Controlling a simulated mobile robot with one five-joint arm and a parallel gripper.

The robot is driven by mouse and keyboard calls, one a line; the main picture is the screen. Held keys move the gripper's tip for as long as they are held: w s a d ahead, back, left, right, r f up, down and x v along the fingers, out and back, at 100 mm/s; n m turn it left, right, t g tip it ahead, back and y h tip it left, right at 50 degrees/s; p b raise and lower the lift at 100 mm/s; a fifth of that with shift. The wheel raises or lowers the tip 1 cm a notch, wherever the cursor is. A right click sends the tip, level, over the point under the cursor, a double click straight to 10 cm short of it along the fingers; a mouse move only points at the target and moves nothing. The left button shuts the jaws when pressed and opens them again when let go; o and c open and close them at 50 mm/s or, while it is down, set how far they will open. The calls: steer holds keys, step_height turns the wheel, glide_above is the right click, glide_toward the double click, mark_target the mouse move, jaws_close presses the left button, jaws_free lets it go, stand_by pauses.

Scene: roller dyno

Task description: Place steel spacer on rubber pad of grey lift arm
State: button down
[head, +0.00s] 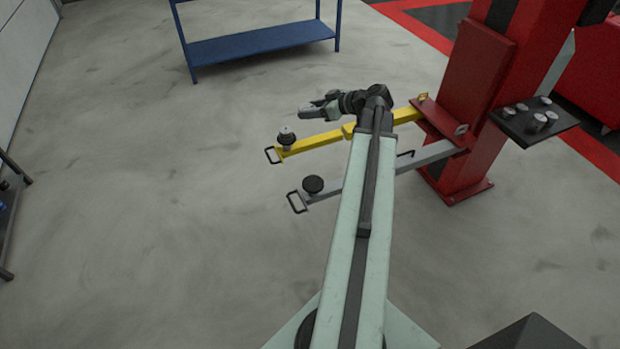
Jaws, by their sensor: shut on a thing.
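My gripper (312,111) is in the air above and beyond the yellow lift arm, pointing left. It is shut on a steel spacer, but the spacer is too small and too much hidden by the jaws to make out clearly. The grey lift arm (433,154) reaches left from the red post, partly hidden by my arm. Its round black rubber pad (313,184) sits near its free end and looks bare. My gripper is apart from this pad, farther back in the picture.
The yellow lift arm (318,141) runs behind the grey one; its pad (287,138) seems to carry a small metal piece. A dark shelf (522,128) on the red post (478,90) holds several metal pieces. A blue bench (260,43) stands behind.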

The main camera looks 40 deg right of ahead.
steer(key=s+d+f+b, duration=0.3)
steer(key=s+f+b, duration=0.2)
steer(key=f+b, duration=0.5)
steer(key=s+d+f+b, duration=0.3)
steer(key=s+f+b, duration=0.3)
steer(key=f+b, duration=0.3)
steer(key=s+d+f+b, duration=0.3)
steer(key=s+f+b, duration=0.2)
steer(key=f+b, duration=0.5)
steer(key=b, duration=0.1)
glide_above(316, 184)
steer(key=shift+f, duration=0.55)
step_height(316, 184, down, 4)
steer(key=b, duration=0.4)
steer(key=shift+r, duration=0.25)
steer(key=shift+f, duration=0.15)
steer(key=c, duration=0.6)
jaws_free()
